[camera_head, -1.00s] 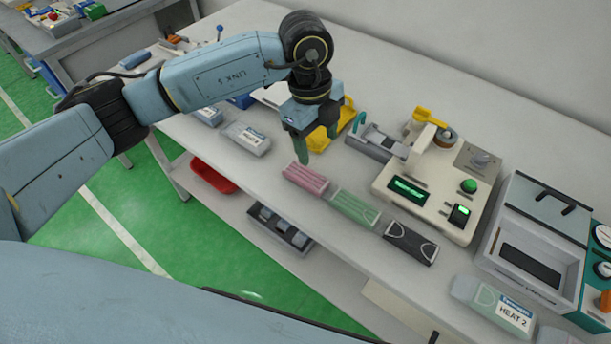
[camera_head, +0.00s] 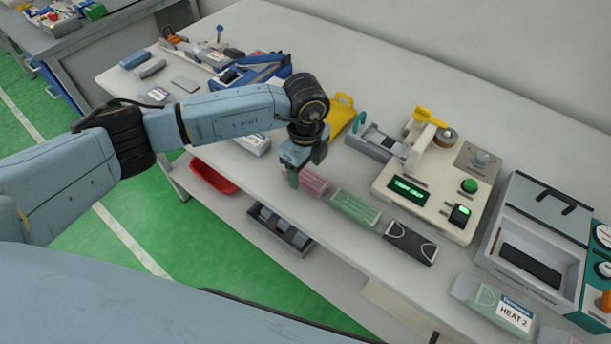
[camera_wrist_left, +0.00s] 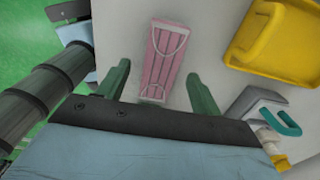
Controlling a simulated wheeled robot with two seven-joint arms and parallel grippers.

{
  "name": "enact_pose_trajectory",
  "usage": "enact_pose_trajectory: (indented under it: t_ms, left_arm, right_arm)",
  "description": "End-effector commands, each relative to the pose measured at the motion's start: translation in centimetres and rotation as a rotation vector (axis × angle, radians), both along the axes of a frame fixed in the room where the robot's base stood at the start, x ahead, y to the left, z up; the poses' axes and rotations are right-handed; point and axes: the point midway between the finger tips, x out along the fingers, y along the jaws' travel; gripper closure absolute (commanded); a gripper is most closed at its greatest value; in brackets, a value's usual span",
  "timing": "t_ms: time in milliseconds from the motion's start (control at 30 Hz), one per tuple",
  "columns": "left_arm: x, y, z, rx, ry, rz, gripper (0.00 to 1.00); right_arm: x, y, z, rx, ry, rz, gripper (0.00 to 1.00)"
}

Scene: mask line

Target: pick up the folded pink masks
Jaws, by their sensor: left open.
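The folded pink masks (camera_head: 313,181) lie as a flat stack on the bench near its front edge, left of the green masks. My left gripper (camera_head: 297,176) is over the left end of the pink stack and partly hides it. In the left wrist view the pink masks (camera_wrist_left: 164,55) lie between and beyond the two green fingers (camera_wrist_left: 159,86), with a gap on each side. The fingers are open and hold nothing. My right gripper is not in view.
Green masks (camera_head: 355,207) and black masks (camera_head: 410,243) lie in a row to the right. Behind are a yellow tray (camera_head: 340,118) and a cream machine (camera_head: 437,180). A grey box (camera_head: 535,240) stands at the right. A red bin (camera_head: 212,175) is below the bench.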

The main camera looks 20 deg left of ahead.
Motion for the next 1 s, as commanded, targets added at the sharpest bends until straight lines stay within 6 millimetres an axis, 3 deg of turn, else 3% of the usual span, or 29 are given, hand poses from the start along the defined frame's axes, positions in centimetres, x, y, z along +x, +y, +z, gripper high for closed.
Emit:
enact_pose_trajectory:
  t_ms: [100, 367, 733, 1000]
  left_arm:
    - [-0.03, -0.04, -1.25, -0.001, 0.0, 0.0, 0.35]
    - [-0.01, -0.03, -1.47, 0.0, -0.001, -0.001, 0.35]
    - [-0.01, -0.02, -1.43, 0.0, -0.001, 0.0, 0.82]
    - [0.03, -0.02, -1.04, -0.002, -0.002, -0.001, 0.82]
  right_arm:
    - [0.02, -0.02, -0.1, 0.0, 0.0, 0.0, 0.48]
    - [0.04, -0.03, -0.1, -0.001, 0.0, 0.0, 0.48]
    - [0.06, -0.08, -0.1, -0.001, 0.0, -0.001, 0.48]
    - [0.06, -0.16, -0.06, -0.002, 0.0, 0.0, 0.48]
